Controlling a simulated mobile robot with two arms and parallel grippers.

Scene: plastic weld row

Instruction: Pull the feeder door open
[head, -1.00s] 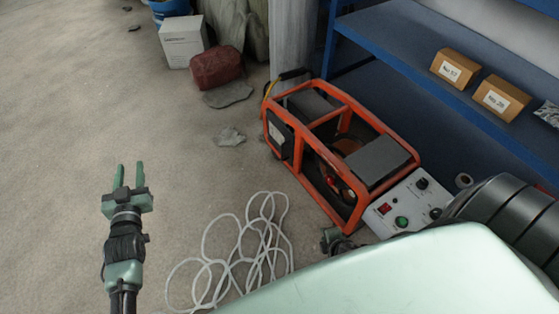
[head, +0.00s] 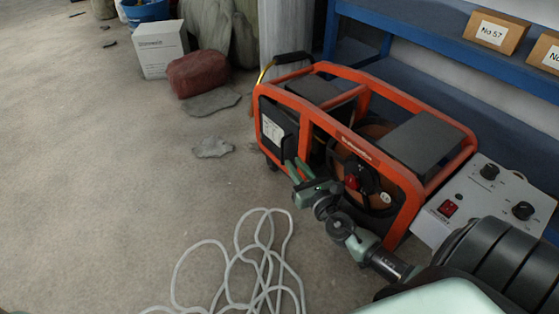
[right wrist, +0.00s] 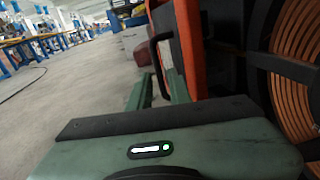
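The feeder is an orange tube-framed machine (head: 395,165) on the floor, at centre right in the head view. A dark panel with a white label (head: 272,131), which looks like its door, closes its left end. My right gripper (head: 297,170) is at the feeder's near left corner, just in front of this panel. In the right wrist view its two green fingers (right wrist: 153,92) are apart with nothing seen between them. A black bar handle (right wrist: 157,58) shows just beyond the fingertips, beside the orange frame; I cannot tell whether they touch. My left gripper is out of view.
A grey control box (head: 470,205) stands to the feeder's right, and blue shelving (head: 440,50) behind it. A loose white hose (head: 225,270) lies on the floor in front. A white box (head: 160,50) and a red bag (head: 198,73) stand at the back left. The left floor is clear.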

